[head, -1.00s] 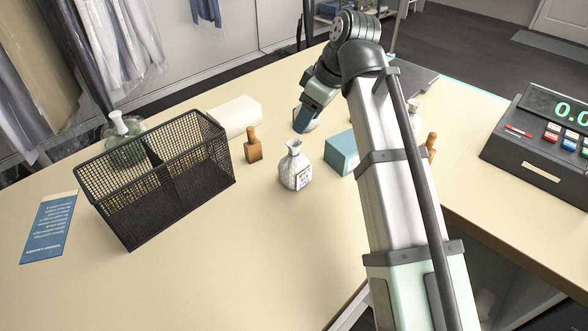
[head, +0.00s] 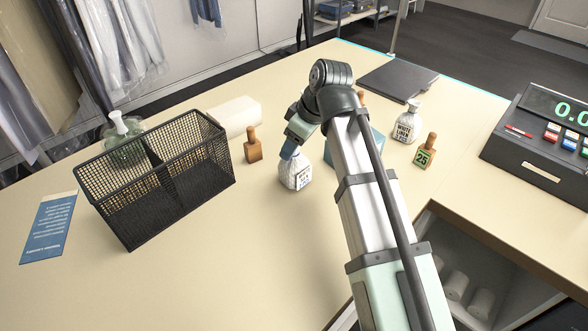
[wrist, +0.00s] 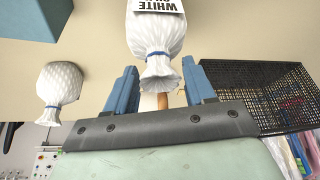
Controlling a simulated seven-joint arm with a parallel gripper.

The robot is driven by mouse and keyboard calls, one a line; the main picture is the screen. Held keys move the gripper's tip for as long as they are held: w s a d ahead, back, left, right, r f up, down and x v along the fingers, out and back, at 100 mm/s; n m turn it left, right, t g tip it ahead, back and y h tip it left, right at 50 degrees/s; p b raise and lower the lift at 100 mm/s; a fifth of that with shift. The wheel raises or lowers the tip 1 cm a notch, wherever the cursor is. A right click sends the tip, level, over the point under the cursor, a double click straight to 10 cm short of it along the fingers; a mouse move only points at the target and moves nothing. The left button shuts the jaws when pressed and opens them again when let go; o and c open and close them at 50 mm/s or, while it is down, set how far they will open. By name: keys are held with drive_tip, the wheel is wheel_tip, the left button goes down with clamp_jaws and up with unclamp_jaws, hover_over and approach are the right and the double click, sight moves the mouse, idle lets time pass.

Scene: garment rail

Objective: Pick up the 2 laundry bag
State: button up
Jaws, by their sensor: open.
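A white laundry bag (head: 294,175) with a printed label and tied neck stands mid-counter, its top partly covered by my gripper (head: 289,152). In the wrist view, a white bag (wrist: 157,38) with a blue tie and a label reading "WHITE" is between my open blue fingers (wrist: 160,78), its neck toward the palm. I cannot tell whether the fingers touch it. A second bag (wrist: 60,85) with a blue tie is at the left there. In the head view, another bag (head: 405,122) labelled "WHITE" stands right of my arm. No number 2 is readable on any bag.
A black mesh basket (head: 128,215) stands left, with a wooden stamp (head: 253,146) and a pale block (head: 236,117) near it. My arm partly hides a teal box (head: 374,146). A "25" stamp (head: 425,151) and a register (head: 540,150) are right.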

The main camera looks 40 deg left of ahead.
drive_tip(key=shift+a+f, duration=0.1)
drive_tip(key=shift+f, duration=0.15)
drive_tip(key=shift+c, duration=0.5)
clamp_jaws()
